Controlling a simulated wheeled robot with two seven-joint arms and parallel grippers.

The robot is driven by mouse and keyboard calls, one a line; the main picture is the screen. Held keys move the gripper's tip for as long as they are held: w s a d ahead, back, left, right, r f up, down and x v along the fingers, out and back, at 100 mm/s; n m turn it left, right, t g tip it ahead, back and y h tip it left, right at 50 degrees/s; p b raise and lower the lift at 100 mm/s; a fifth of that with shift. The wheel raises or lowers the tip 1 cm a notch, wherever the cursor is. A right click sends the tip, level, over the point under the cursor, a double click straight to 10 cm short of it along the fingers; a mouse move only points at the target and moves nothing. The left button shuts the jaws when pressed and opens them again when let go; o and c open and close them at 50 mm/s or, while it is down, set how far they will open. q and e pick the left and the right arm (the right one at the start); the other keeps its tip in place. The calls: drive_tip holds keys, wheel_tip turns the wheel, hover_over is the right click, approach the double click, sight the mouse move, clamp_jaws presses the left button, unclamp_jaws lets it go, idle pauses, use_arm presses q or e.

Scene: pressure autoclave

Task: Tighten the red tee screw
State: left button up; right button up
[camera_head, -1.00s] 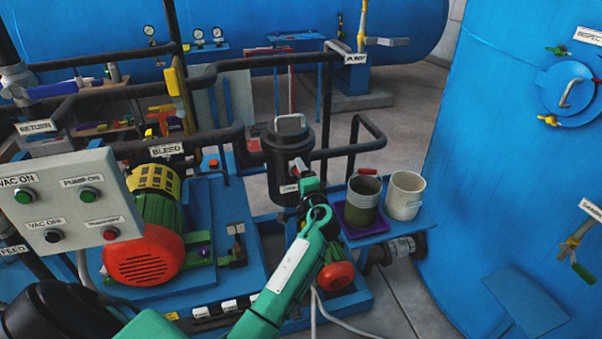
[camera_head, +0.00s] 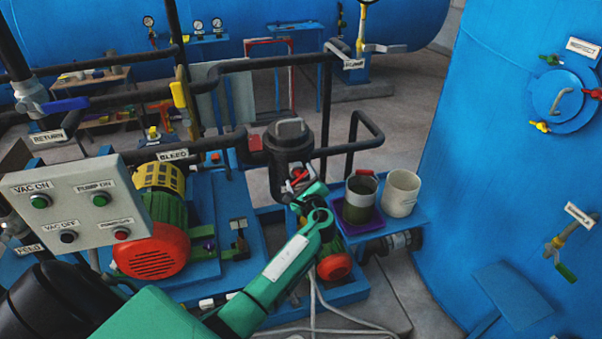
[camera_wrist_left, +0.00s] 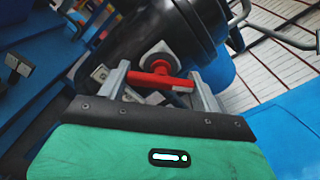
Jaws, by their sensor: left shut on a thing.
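The red tee screw (camera_head: 298,180) is on the front of the black lidded pot (camera_head: 288,150). In the left wrist view its red crossbar (camera_wrist_left: 160,80) lies across the space between my two grey fingers, with a round red hub behind it against a square light plate on the pot. My left gripper (camera_wrist_left: 162,90) is shut on the tee screw. In the head view my left gripper (camera_head: 301,188) is at the pot's front, partly hidden by its own green wrist. My right gripper is not in view.
A red and green motor (camera_head: 160,240) and a button panel (camera_head: 78,215) are left. Dark pipes (camera_head: 352,148) run around the pot. A large blue tank (camera_head: 510,160) fills the right.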

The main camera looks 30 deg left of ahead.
use_arm(q)
drive_tip(key=m+p, duration=0.4)
drive_tip(key=m, duration=0.1)
drive_tip(key=shift+r, duration=0.1)
drive_tip(key=shift+s+a+m+p, duration=0.1)
drive_tip(key=shift+m+p, duration=0.9)
drive_tip(key=shift+m, duration=0.5)
drive_tip(key=shift+f, duration=0.2)
drive_tip(key=o, duration=1)
drive_tip(key=b+v, duration=0.5)
drive_tip(key=v, duration=0.8)
drive_tip(key=shift+s+d, duration=0.2)
drive_tip(key=shift+d, duration=0.15)
